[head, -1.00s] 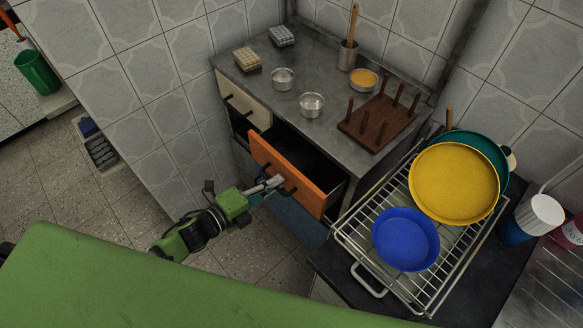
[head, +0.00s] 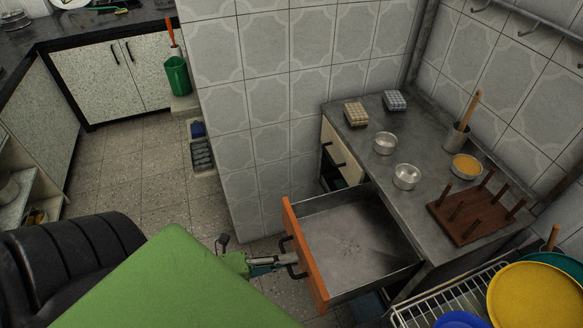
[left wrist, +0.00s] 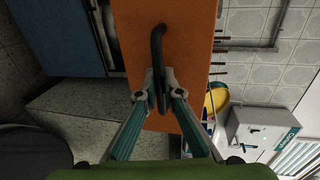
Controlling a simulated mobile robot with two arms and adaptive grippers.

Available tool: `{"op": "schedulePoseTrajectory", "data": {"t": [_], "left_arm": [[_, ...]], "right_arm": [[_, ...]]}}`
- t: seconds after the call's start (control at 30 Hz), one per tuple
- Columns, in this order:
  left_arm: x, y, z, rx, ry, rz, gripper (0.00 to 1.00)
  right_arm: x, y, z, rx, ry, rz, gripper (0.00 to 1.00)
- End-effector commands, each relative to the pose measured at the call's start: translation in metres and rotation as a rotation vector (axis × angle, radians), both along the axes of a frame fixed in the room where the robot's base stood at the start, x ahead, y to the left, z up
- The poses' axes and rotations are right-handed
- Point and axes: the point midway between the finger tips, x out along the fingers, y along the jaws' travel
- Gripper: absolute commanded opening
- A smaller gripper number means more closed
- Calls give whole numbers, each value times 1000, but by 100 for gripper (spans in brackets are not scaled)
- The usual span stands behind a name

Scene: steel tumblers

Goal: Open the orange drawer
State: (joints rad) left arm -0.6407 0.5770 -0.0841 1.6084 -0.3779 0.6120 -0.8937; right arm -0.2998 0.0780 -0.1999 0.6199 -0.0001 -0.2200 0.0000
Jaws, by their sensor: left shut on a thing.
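The orange drawer (head: 305,258) is pulled far out of the steel counter unit, and its empty grey metal inside shows in the head view. Its orange front also fills the middle of the left wrist view (left wrist: 187,50). My left gripper (head: 284,262) is shut on the dark handle (left wrist: 157,42) of the drawer. In the left wrist view its two fingers (left wrist: 154,95) close around the handle's lower part. My right gripper is in no view.
The steel counter (head: 375,165) holds two metal bowls, cloth stacks and a wooden peg rack (head: 478,212). A wire rack with yellow (head: 535,297) and blue pans stands at lower right. Open tiled floor (head: 150,180) lies to the left.

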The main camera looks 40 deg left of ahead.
Motion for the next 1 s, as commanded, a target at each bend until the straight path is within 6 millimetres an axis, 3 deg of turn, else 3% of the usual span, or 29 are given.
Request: {"op": "schedulePoseTrajectory", "data": {"t": [0.17,0.2,0.57,0.77,1.0], "left_arm": [[1,0,0,1,1,2,0],[1,0,0,1,1,2,14],[-1,1,0,1,1,1,14],[-23,15,5,1,4,1,14],[-65,43,15,2,4,2,14]], "right_arm": [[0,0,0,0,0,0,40],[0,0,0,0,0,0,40],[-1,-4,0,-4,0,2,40],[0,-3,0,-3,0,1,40],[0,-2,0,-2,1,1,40]]}}
